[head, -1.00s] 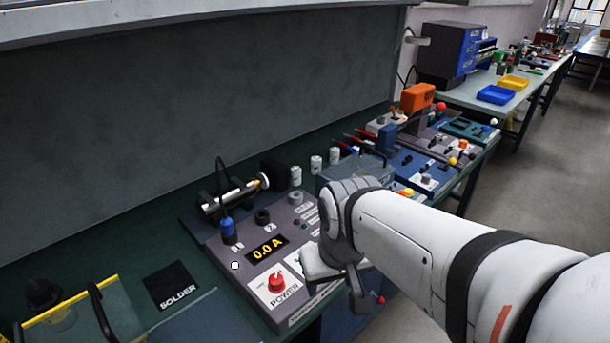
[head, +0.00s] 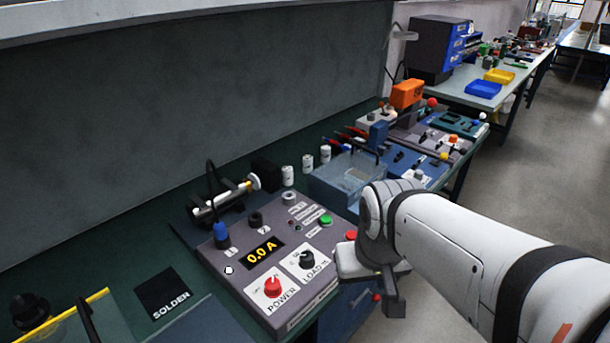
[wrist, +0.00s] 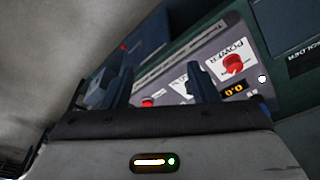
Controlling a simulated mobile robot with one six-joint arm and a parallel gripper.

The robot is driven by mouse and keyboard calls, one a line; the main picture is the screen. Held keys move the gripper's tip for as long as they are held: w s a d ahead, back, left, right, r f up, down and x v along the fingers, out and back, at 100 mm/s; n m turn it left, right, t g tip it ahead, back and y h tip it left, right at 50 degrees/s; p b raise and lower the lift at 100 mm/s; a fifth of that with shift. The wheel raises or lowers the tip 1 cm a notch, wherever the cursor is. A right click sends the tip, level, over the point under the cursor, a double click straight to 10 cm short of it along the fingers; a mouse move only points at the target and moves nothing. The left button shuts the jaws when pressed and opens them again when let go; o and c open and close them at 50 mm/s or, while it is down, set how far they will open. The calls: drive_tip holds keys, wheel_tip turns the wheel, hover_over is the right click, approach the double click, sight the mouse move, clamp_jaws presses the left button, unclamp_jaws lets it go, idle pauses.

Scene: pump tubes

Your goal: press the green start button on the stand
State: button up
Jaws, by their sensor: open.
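The stand (head: 225,268) is a grey sloped panel on the green bench. Its green button (head: 326,219) is on the upper right of the panel, with a red button (head: 351,236) to its lower right. A red POWER knob (head: 272,287), a black LOAD knob (head: 307,260) and a display (head: 264,251) reading 0.0 A are also on it. My gripper (head: 394,301) hangs just off the panel's right front edge, apart from the green button. In the wrist view my gripper (wrist: 160,85) is open and empty, with the panel beyond its fingers. The green button is not visible there.
A clear blue-grey bin (head: 340,185) stands right of the panel. White cylinders (head: 308,164) stand behind it. A black SOLDER mat (head: 168,292) lies to the left. More stations with knobs (head: 415,165) are farther right. Open floor (head: 530,180) is at right.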

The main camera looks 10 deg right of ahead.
clamp_jaws()
idle(0.3)
idle(1.2)
